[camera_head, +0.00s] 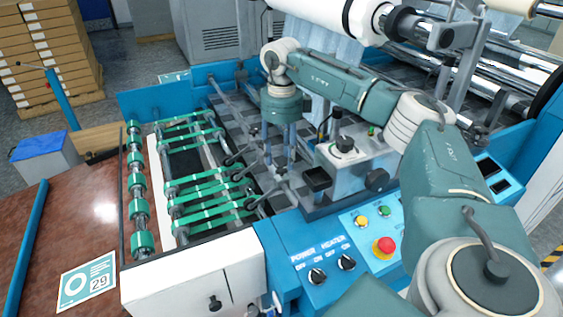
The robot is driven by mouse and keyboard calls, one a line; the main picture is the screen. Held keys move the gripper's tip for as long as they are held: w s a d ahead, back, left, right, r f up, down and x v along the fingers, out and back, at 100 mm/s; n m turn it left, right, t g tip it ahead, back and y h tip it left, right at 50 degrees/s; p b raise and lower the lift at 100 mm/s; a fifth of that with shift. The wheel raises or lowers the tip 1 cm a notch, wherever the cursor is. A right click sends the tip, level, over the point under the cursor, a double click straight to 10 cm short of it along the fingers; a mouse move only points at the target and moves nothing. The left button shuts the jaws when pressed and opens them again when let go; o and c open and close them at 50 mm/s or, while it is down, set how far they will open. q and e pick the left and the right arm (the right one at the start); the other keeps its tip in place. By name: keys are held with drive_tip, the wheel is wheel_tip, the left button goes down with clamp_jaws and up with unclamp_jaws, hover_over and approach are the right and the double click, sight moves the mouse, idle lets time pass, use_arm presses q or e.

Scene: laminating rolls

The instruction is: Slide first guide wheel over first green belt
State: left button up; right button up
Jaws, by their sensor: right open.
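Several green belts (208,197) run across the rollers of the feed bed at the left centre. Small dark guide wheels on thin rods stand along the right side of these belts: a near one (250,203), a middle one (238,177) and a far one (229,161). I cannot tell which wheel or belt is the first. My right gripper (281,166) points down, open and empty, to the right of the far and middle wheels, apart from the belts. My left gripper is out of view.
A control panel (335,245) with knobs and a red button (383,247) lies in front of my right arm. A grey box with a knob (345,155) stands close to the gripper's right. Large rollers (335,15) hang at the back. A brown table (75,215) fills the left.

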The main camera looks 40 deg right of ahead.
sight(281, 168)
wheel_tip(281, 168, down, 3)
drive_tip(key=shift+f, duration=0.15)
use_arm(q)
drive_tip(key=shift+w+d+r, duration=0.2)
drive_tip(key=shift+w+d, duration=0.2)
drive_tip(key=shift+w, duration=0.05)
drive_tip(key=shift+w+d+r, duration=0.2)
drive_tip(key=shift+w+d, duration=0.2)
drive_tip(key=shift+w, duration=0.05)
use_arm(e)
drive_tip(key=shift+w, duration=0.1)
clamp_jaws()
